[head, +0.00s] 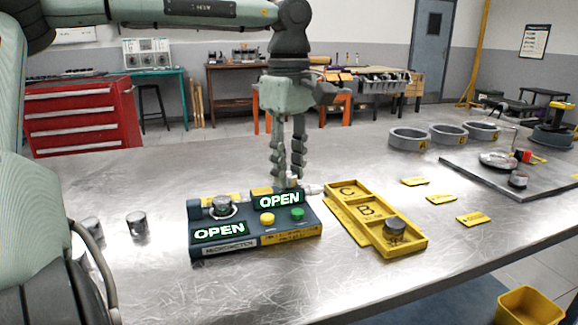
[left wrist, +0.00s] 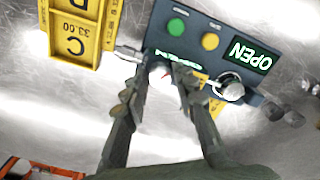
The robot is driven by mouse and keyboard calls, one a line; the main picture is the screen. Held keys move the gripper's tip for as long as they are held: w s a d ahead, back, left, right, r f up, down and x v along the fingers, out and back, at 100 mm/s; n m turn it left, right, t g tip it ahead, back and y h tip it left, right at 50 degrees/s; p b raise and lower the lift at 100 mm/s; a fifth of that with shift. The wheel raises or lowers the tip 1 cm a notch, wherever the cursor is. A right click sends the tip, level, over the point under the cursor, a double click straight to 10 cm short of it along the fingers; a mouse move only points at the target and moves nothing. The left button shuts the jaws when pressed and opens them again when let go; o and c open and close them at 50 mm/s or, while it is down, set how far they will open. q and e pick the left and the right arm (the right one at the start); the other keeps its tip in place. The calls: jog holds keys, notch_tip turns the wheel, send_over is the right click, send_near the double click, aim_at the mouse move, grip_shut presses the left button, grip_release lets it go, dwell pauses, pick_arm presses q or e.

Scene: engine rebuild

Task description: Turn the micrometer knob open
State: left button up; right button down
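The dark blue micrometer box (head: 290,236) sits on the metal table, with two green displays reading OPEN, a yellow button (head: 267,219) and a green button (head: 298,214). A silver cylindrical part (head: 314,189), possibly the knob, sticks out at its back right; it also shows in the left wrist view (left wrist: 128,53). A round metal piece (head: 223,207) sits on the box's left end. My left gripper (head: 288,178) points down at the box's back edge. In the left wrist view its fingers (left wrist: 162,72) are apart, with nothing seen gripped; contact is unclear. My right gripper is out of view.
A yellow tray (head: 337,211) marked C and B stands close to the right of the box, with a dark round part (head: 395,228) in it. Small metal cylinders (head: 137,225) stand to the left. Grey rings (head: 408,138) and yellow tags (head: 441,198) lie further right.

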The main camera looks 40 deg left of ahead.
aim_at(289, 174)
pick_arm(q)
jog(key=shift+o, duration=1.4)
notch_tip(289, 174, up, 12)
